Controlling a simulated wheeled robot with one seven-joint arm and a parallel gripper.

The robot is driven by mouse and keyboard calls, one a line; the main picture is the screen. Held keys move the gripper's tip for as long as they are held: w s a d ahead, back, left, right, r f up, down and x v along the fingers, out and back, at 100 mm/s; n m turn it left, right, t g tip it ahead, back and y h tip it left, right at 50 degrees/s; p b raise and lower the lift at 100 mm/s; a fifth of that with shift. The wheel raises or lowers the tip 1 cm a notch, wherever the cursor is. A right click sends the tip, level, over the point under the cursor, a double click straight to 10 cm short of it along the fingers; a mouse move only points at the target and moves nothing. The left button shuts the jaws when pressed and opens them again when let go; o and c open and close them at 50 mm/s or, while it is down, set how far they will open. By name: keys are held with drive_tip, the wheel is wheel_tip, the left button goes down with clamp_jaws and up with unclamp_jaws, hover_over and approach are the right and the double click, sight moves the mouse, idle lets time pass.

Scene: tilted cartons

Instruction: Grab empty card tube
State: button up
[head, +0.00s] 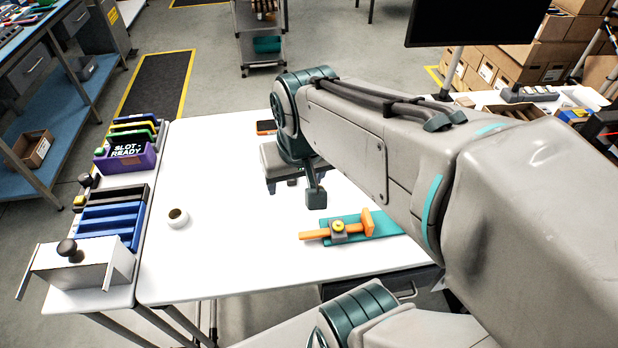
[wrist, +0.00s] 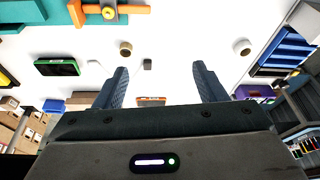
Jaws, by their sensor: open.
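A small brown, card-coloured round piece (wrist: 125,48) stands on the white table in the wrist view, beyond my left fingertip; I cannot make it out in the head view. A cream-white round piece with a dark hollow centre (head: 178,218) stands alone on the left of the table; it also shows in the wrist view (wrist: 241,47), right of my fingers. I cannot tell for certain which of the two is the empty tube. My gripper (wrist: 160,69) is open and empty, fingers wide apart. In the head view my gripper (head: 304,190) is over the table's middle, partly hidden.
An orange tool on a teal board (head: 365,226) lies at the table's right front. Blue trays (head: 112,218) and a purple bin (head: 128,157) line the left edge. A small dark block (wrist: 147,64) is near the brown piece. The table's left middle is mostly clear.

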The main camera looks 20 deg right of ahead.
drive_tip(key=w+d+f+m+g+b, duration=0.3)
drive_tip(key=w+d+f+m, duration=0.95)
drive_tip(key=w, duration=0.45)
drive_tip(key=f+p, duration=0.1)
drive_tip(key=f, duration=0.8)
drive_tip(key=shift+s, duration=0.2)
drive_tip(key=f, duration=0.1)
drive_tip(key=f+p, duration=0.1)
drive_tip(key=f, duration=0.1)
drive_tip(key=shift+s+d+f, duration=0.3)
drive_tip(key=shift+d+f, duration=0.05)
drive_tip(key=shift+f+p, duration=0.35)
drive_tip(key=shift+f, duration=0.45)
drive_tip(key=c, duration=1.1)
